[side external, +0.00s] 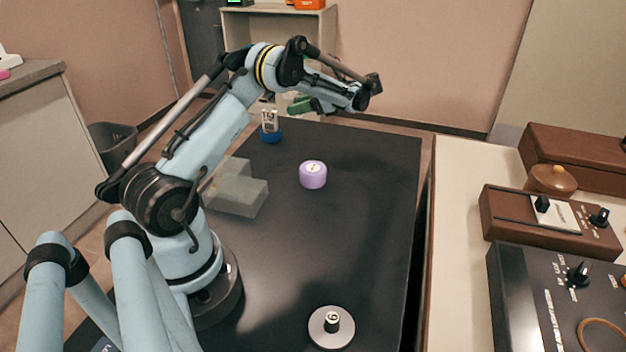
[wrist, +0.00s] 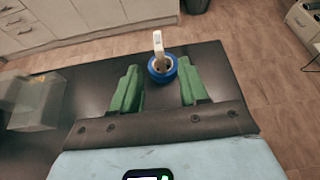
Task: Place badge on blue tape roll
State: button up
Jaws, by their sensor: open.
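The badge (side external: 270,119), a small pale upright card with dark print, stands on the blue tape roll (side external: 271,136) near the far left edge of the black table. In the wrist view the badge (wrist: 158,43) rises from the blue tape roll (wrist: 151,71), its lower end at the roll's centre. My gripper (side external: 303,105) is raised above the far part of the table. In the wrist view its green fingers (wrist: 159,66) are wide apart with nothing held. The badge and roll show beyond and between them, apart from both fingers.
A lilac roll (side external: 313,178) stands mid-table on the black table top (side external: 350,235). Translucent grey blocks (side external: 240,196) sit beside my arm. A pale disc with a dark knob (side external: 331,340) lies near the front. A counter with brown instruments (side external: 550,215) is at the right.

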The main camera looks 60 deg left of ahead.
jog(key=w+d+r+n+t+h, duration=0.1)
jog(key=d+r+t, duration=0.35)
jog(key=d, duration=0.35)
jog(key=d+r+n+t+h, duration=0.1)
jog(key=d+r+t, duration=0.2)
jog(key=d+t, duration=0.3)
jog(key=s+d+f+n+t+h, duration=0.1)
jog(key=s+d+n+t+h, duration=0.2)
jog(key=d, duration=0.7)
jog(key=s+d+f+n+t+h, duration=0.1)
jog(key=s+d+n+t+h, duration=0.2)
jog(key=s+d, duration=0.3)
jog(key=d+n+h, duration=0.1)
jog(key=d, duration=0.4)
jog(key=shift+f, duration=0.15)
